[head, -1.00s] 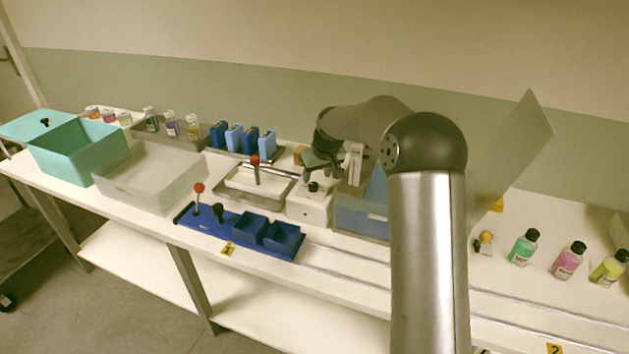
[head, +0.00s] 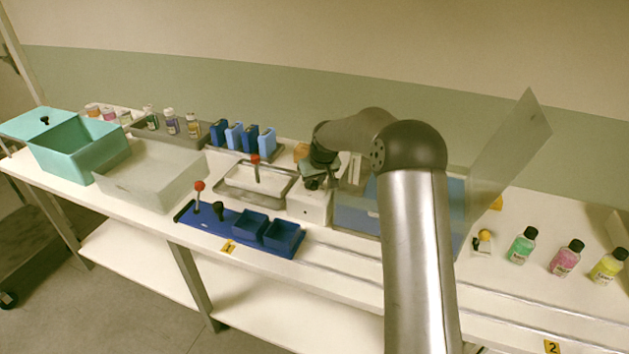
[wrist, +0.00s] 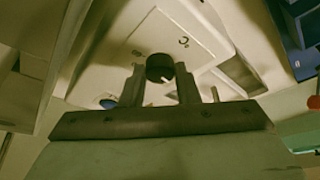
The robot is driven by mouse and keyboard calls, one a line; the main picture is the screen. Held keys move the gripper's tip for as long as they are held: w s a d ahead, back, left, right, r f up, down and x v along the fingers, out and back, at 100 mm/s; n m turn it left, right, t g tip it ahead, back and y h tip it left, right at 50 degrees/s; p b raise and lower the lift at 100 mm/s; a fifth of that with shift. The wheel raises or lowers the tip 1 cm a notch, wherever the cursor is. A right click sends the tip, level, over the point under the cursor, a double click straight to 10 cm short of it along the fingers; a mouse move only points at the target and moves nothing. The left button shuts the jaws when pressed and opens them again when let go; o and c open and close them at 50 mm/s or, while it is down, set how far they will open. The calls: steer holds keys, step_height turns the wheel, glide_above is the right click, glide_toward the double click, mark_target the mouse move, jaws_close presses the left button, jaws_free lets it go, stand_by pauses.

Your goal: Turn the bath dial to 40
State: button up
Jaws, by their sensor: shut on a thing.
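The bath dial is a small black round knob (wrist: 160,66) with a pale pointer mark, on a white panel (wrist: 185,47). A small dark symbol is printed beside it; no number 40 is readable. My gripper (wrist: 159,76) has one finger on each side of the knob and is shut on it. In the head view my gripper (head: 314,182) is over the top of the white control box (head: 309,207), and it mostly hides the dial there.
A metal-rimmed basin (head: 258,198) with a red-knobbed lever stands left of the box. A blue-bottomed clear bin (head: 355,213) is close on the right, with a tilted clear panel (head: 508,140). A blue tray (head: 240,231) lies in front.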

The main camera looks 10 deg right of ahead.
steer(key=shift+m+b, duration=0.3)
steer(key=m+b, duration=0.1)
steer(key=m+h+b, duration=0.1)
steer(key=shift+a+f+m, duration=0.1)
steer(key=shift+a+m, duration=0.15)
steer(key=shift+m, duration=0.05)
steer(key=m+h+b, duration=0.1)
steer(key=m+h, duration=0.1)
steer(key=m, duration=0.2)
steer(key=shift+a+m, duration=0.15)
steer(key=shift+m, duration=0.15)
steer(key=m, duration=0.2)
steer(key=m+g+h, duration=0.1)
steer(key=m, duration=0.1)
steer(key=shift+w+a+r+h, duration=0.1)
steer(key=shift+w+r+h, duration=0.1)
steer(key=shift+h, duration=0.1)
steer(key=shift+m+g+h+p, duration=0.3)
steer(key=shift+m+g+p, duration=0.35)
steer(key=shift+m, duration=1.25)
steer(key=shift+f, duration=0.1)
steer(key=o, duration=1)
steer(key=shift+c, duration=0.2)
